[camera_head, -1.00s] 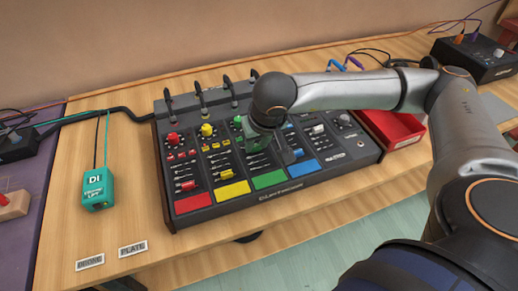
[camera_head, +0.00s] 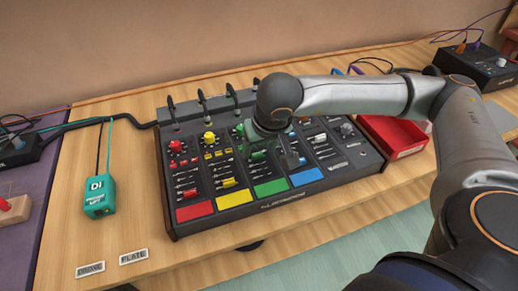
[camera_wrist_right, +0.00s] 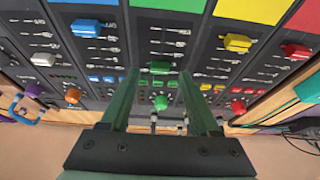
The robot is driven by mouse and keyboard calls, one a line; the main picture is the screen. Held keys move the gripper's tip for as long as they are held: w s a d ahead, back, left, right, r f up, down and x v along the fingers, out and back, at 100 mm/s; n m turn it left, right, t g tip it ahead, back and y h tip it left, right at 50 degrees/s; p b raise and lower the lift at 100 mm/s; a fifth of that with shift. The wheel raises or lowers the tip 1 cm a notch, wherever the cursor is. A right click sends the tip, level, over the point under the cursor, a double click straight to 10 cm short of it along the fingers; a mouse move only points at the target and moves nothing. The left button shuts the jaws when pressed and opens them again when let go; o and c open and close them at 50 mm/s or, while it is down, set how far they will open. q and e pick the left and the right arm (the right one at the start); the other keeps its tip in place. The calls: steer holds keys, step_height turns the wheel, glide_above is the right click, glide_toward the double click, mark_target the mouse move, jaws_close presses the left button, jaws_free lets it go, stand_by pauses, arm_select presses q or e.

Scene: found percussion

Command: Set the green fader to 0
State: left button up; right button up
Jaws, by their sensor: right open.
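The mixer (camera_head: 220,208) lies on the wooden table, with red, yellow, green and blue channel strips. The green fader cap (camera_wrist_right: 160,67) shows in the right wrist view, between the green pad (camera_wrist_right: 160,20) and the green knob (camera_wrist_right: 160,102). My right gripper (camera_wrist_right: 160,80) is open over the green channel. Its two fingers stand apart on either side of the green knob and cap. I cannot tell whether they touch the panel. In the head view my right wrist hides part of the green channel, above the green pad (camera_head: 271,188). My left gripper is not in view.
The yellow fader (camera_wrist_right: 237,43) and blue fader (camera_wrist_right: 85,27) flank the green channel. Black cables rise behind the mixer. A red tray (camera_head: 395,140) stands at its right, a teal DI box (camera_head: 99,197) at its left. Two labels (camera_head: 133,256) lie at the front left.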

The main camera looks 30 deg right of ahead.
steer(key=v, duration=1)
steer(key=shift+s+r+p, duration=0.25)
steer(key=shift+r+p, duration=0.05)
